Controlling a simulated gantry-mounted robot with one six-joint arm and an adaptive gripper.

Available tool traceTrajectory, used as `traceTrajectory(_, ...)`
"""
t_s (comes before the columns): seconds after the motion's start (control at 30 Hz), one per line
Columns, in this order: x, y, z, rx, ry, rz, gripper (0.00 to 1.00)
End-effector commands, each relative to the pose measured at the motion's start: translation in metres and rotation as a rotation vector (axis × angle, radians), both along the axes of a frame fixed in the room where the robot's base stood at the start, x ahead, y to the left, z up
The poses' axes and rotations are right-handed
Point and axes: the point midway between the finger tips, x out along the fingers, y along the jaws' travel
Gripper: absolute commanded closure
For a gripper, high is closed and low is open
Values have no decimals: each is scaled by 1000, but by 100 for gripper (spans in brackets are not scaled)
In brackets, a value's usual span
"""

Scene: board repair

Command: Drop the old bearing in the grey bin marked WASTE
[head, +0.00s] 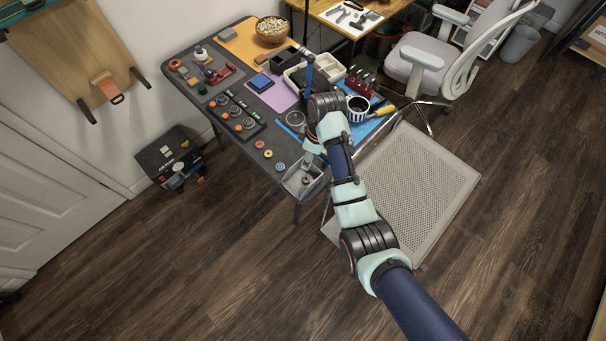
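A small grey open-topped bin (290,184) stands at the near corner of the dark workbench; no lettering on it can be read. A small brownish round thing (306,180), perhaps the old bearing, shows within the bin's outline; whether it lies on the bin floor or hangs above it is unclear. My gripper (312,156) points down close above the bin's far side. Its fingers are too small and partly covered by my arm, so I cannot tell whether they are open or holding anything.
The dark bench (204,132) holds a tray of several round parts (236,118), coloured discs (260,144), a red vise (217,73) and a cup (358,107). A perforated platform (415,185) lies right of the bin. Floor (180,270) at lower left is clear.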

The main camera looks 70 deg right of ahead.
Motion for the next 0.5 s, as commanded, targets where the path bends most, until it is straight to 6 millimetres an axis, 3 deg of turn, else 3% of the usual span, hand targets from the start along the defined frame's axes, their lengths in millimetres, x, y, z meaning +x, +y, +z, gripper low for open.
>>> traceTrajectory(0.2,-4,0,28,0,0,0,38)
traceTrajectory(0.5,-5,0,31,1,1,0,38)
